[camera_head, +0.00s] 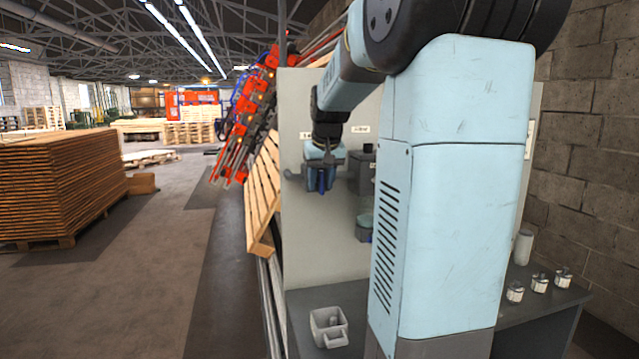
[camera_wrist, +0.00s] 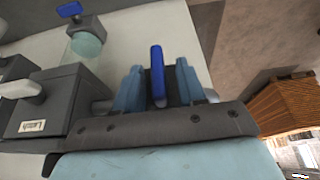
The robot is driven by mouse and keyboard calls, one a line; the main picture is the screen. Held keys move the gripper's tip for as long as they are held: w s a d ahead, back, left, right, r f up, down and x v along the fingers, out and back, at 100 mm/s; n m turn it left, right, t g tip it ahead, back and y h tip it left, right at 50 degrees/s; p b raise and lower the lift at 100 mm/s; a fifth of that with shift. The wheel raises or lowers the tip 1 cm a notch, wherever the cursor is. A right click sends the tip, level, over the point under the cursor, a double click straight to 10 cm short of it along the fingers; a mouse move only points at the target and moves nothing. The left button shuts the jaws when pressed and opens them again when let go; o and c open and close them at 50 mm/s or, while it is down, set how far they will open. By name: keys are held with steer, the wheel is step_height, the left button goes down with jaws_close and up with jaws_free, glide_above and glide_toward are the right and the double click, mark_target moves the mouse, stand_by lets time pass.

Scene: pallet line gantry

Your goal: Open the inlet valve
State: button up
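A blue valve handle (camera_wrist: 157,75) stands upright between the fingers of my gripper (camera_wrist: 160,86) in the wrist view. The two blue-grey fingers are apart, one on each side of the handle, with gaps visible, so my gripper is open around it. In the head view my gripper (camera_head: 322,160) is at the pale panel (camera_head: 308,235), and the blue handle (camera_head: 322,181) shows below it. A second blue handle (camera_wrist: 70,9) on a grey body is at the top left of the wrist view. I cannot read which valve is the inlet; the valve body at my gripper is mostly hidden.
A grey box (camera_wrist: 45,105) with a pale lever (camera_wrist: 18,88) and a label is left of my gripper in the wrist view. A grey bin (camera_head: 329,327) and several small jars (camera_head: 539,283) stand on the bench. A wooden pallet (camera_head: 263,195) leans beside the panel.

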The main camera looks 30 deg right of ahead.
steer(key=shift+w+f, duration=0.1)
steer(key=shift+f, duration=0.25)
jaws_close()
